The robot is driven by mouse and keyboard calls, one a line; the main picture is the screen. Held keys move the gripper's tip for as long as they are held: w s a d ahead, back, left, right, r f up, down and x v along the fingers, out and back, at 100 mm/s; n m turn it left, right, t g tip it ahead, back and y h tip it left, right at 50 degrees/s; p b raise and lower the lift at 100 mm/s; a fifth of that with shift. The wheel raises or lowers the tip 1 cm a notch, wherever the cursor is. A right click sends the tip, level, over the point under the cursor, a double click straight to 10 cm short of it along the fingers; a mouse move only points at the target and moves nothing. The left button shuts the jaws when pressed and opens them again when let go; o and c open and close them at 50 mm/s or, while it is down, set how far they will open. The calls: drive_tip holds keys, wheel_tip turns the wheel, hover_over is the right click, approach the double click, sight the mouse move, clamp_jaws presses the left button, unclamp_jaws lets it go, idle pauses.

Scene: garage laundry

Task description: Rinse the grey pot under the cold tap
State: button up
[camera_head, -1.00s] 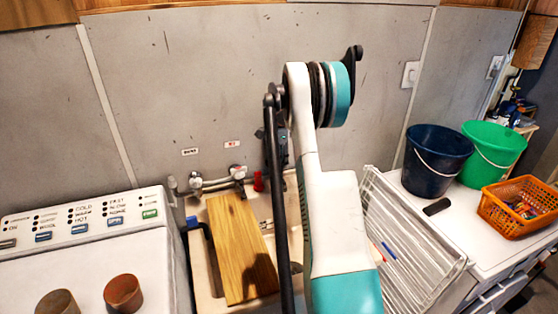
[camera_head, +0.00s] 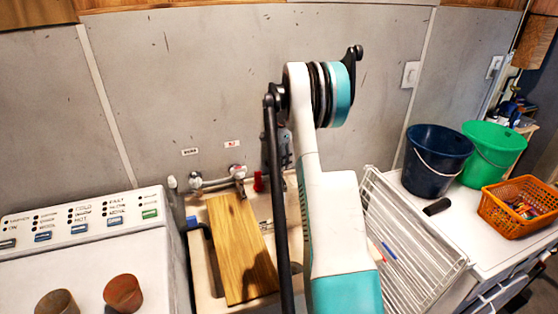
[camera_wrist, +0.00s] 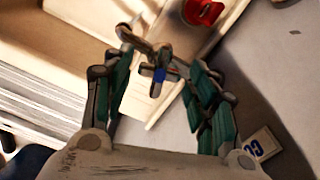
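The greyish-brown pot (camera_head: 57,303) stands on the white washing machine at the lower left, beside a reddish-brown pot (camera_head: 123,293). The taps (camera_head: 237,172) are on the wall above the sink (camera_head: 207,300). A red tap part (camera_wrist: 203,12) shows at the top of the wrist view. A metal tap handle with a blue mark (camera_wrist: 158,82) lies between the fingers of my gripper (camera_wrist: 160,88). The fingers are apart, and I see no clear grip on the handle. In the head view my arm mostly hides the gripper.
A wooden board (camera_head: 238,250) lies across the sink. A white drying rack (camera_head: 410,250) leans at its right. A dark blue bucket (camera_head: 437,165), a green bucket (camera_head: 494,150) and an orange basket (camera_head: 520,205) stand on the white top at right.

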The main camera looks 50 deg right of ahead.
idle(0.3)
wheel_tip(320, 180, up, 12)
idle(0.5)
idle(0.4)
